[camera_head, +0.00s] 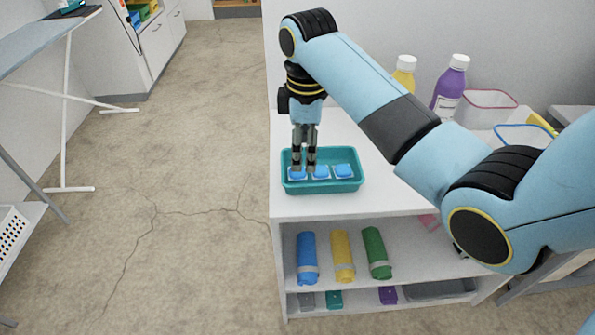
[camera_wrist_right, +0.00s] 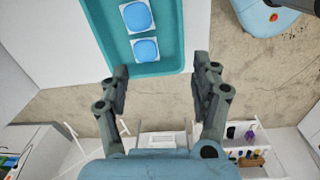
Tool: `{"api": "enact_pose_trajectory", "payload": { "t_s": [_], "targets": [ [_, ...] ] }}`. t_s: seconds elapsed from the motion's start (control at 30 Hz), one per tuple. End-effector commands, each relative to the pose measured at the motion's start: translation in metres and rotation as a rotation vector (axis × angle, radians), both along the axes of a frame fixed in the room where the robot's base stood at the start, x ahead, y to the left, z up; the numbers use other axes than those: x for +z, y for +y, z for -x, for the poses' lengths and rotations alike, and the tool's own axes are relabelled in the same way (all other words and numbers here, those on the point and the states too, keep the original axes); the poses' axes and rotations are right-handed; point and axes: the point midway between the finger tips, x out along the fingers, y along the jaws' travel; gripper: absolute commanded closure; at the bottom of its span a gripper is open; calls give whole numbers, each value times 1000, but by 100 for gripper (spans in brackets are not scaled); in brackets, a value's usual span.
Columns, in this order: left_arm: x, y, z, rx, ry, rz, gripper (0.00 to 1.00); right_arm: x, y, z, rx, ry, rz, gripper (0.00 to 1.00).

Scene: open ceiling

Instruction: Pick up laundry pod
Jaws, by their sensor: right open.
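Three blue laundry pods with white edges lie in a row in a teal tray (camera_head: 318,187) on the white shelf unit's top. They are the left pod (camera_head: 297,172), the middle pod (camera_head: 320,171) and the right pod (camera_head: 344,170). My right gripper (camera_head: 304,168) points down at the tray's left part and partly covers the left pod. In the right wrist view the gripper (camera_wrist_right: 163,72) is open and empty, its fingers apart near the tray's end. Two pods show there, the closer one (camera_wrist_right: 145,49) just beyond the fingertips. My left gripper is out of view.
A purple bottle (camera_head: 450,85), a yellow bottle (camera_head: 405,75) and wire-rimmed baskets stand behind my right arm. Blue, yellow and green rolls (camera_head: 376,253) lie on the shelf below. An ironing board (camera_head: 40,45) stands at the left. The floor between is clear.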

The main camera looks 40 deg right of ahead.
Motion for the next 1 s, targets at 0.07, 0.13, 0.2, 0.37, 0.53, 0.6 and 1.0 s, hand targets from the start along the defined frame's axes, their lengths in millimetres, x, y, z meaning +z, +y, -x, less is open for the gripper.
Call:
{"api": "enact_pose_trajectory", "payload": {
  "t_s": [0.07,0.13,0.2,0.37,0.53,0.6,1.0],
  "targets": [
    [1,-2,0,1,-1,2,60,12,-1,-17,58,18,-7,36],
    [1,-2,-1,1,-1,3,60,15,-1,-24,95,31,-12,36],
    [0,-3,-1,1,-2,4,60,10,-1,-27,113,39,-15,36],
    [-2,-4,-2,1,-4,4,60,-17,-2,-27,118,42,-17,36],
    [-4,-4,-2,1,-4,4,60,-35,-2,-28,117,38,-16,36],
    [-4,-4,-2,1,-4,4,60,-40,-3,-28,117,39,-16,36],
    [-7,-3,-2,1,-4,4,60,-89,-10,-29,117,37,-16,36]
  ]
}}
